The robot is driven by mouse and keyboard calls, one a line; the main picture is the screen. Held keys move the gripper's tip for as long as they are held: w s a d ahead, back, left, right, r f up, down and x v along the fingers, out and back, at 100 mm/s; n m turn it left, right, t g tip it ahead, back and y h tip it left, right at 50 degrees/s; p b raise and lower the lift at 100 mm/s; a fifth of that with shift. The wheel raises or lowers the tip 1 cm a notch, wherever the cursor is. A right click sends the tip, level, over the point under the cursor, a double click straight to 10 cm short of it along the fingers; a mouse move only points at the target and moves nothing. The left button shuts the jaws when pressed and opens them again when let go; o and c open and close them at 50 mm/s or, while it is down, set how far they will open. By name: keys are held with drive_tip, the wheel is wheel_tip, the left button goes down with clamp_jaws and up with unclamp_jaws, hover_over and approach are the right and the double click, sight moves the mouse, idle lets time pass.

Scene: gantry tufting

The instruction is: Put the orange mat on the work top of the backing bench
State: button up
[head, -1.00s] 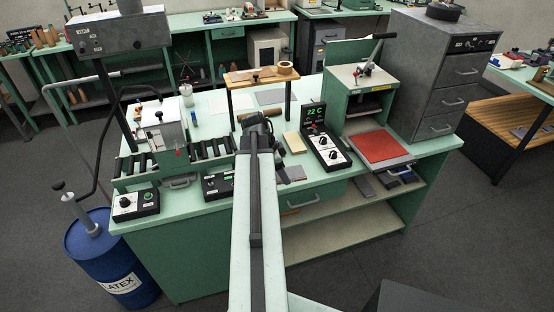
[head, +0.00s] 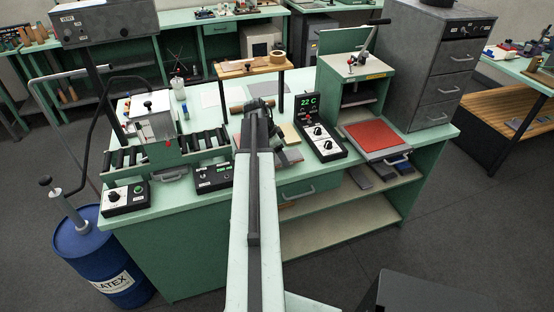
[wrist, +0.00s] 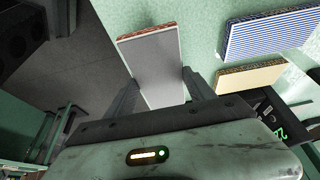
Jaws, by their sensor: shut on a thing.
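In the wrist view my gripper (wrist: 161,80) has its two fingers on either side of the orange mat (wrist: 158,60), shut on it. The mat's grey face is towards the camera and an orange-red edge shows at its far end. In the head view my arm reaches over the backing bench and hides most of the gripper. The bench's pale green work top (head: 215,112) is under and around it. I cannot tell whether the mat touches the top.
A blue-striped mat (wrist: 265,32) and a tan-faced mat (wrist: 250,77) lie beside the held one. A control box (head: 320,139), a press with a red pad (head: 374,136) and rollers (head: 207,140) also stand on the bench. A latex drum (head: 100,260) stands left.

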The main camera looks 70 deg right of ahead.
sight(276, 158)
drive_tip(key=shift+w+d, duration=0.3)
drive_tip(key=shift+w, duration=0.4)
drive_tip(key=f+b, duration=0.2)
drive_tip(key=f, duration=0.1)
drive_tip(key=w+f+b, duration=0.1)
drive_tip(key=b, duration=0.1)
drive_tip(key=shift+d+f, duration=0.15)
drive_tip(key=shift+d, duration=0.1)
drive_tip(key=shift+r, duration=0.25)
drive_tip(key=shift+f, duration=0.2)
drive_tip(key=o, duration=1.4)
drive_tip(key=shift+r, duration=0.1)
